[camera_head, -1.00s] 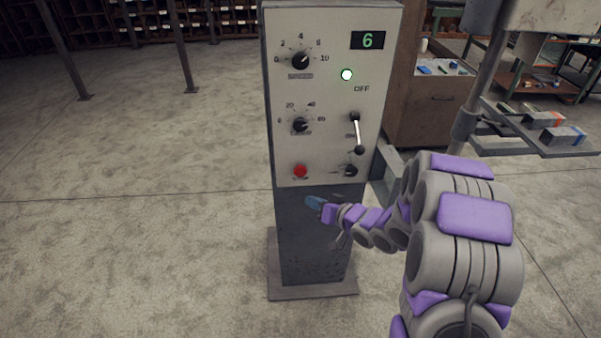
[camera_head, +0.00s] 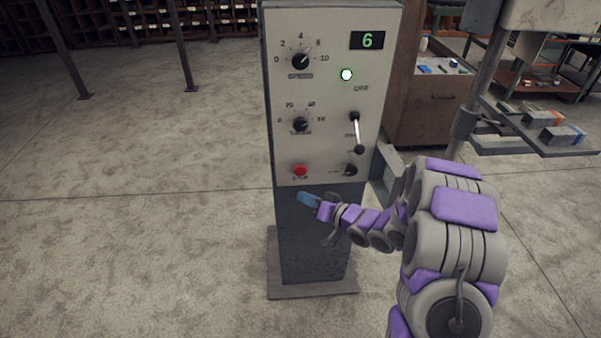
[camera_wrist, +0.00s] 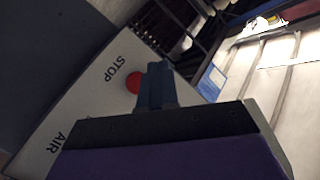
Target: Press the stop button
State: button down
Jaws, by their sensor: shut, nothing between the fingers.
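The red stop button (camera_head: 300,171) is at the lower left of the control panel's (camera_head: 322,110) light face. In the wrist view the button (camera_wrist: 133,82) shows beside the word STOP, partly covered by my fingers. My gripper (camera_head: 307,199) is just below the button in the head view, its blue fingertips in front of the dark pedestal. In the wrist view the fingers (camera_wrist: 156,72) are together and empty, to the right of the button. I cannot tell whether they touch the panel.
A wooden cabinet (camera_head: 430,115) stands behind right. The floor at left is clear.

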jog(key=w+p, duration=0.3)
jog(key=w, duration=0.3)
jog(key=shift+w, duration=0.35)
jog(key=shift+w+r+p, duration=0.1)
jog(key=shift+w+p, duration=0.85)
jog(key=shift+p, duration=0.45)
dwell(2.4)
jog(key=shift+s, duration=0.1)
dwell(0.3)
jog(key=shift+s, duration=0.9)
jog(key=shift+s, duration=0.1)
jog(key=shift+s, duration=2.4)
